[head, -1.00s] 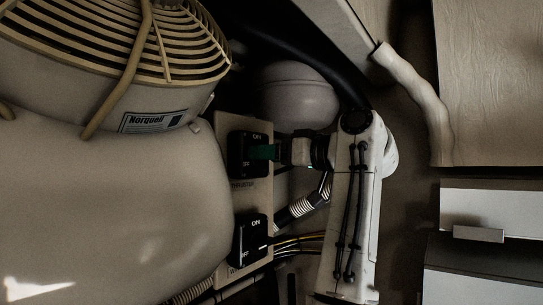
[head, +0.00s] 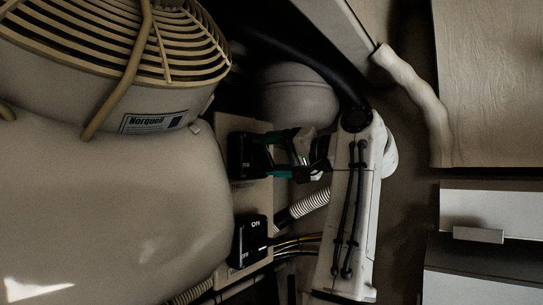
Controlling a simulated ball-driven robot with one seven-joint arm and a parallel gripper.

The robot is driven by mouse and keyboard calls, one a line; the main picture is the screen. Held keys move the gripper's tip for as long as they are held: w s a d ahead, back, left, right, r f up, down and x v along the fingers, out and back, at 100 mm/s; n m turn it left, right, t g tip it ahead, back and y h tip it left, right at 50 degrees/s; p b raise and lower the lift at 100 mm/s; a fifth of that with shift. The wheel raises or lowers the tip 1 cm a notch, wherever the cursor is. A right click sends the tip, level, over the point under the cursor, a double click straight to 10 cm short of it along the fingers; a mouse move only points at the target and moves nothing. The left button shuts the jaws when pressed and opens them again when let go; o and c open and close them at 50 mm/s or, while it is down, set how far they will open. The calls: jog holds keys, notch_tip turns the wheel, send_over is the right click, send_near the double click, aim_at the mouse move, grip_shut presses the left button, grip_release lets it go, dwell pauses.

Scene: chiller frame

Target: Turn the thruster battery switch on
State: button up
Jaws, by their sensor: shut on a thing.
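Two black rotary switches sit one above the other on a beige panel (head: 262,192). The lower switch (head: 246,240) shows "ON" at top right and "OFF" at lower left. The knob's own angle is mostly hidden.
A large rounded beige housing (head: 110,215) with a slatted grille (head: 140,50) fills the left. A rounded tank (head: 293,93) and a thick black hose (head: 310,55) lie behind my arm. A ribbed hose (head: 305,205) and wires (head: 297,243) run near the lower switch.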

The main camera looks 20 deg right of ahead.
jog(key=shift+d+m, duration=0.15)
jog(key=shift+m, duration=3.35)
jog(key=o, duration=1.1)
jog(key=shift+w, duration=0.1)
jog(key=shift+c, duration=0.2)
jog(key=b+v, duration=0.4)
jog(key=v, duration=0.6)
jog(key=shift+s+d, duration=0.2)
jog(key=shift+s, duration=0.15)
jog(key=shift+f, duration=0.15)
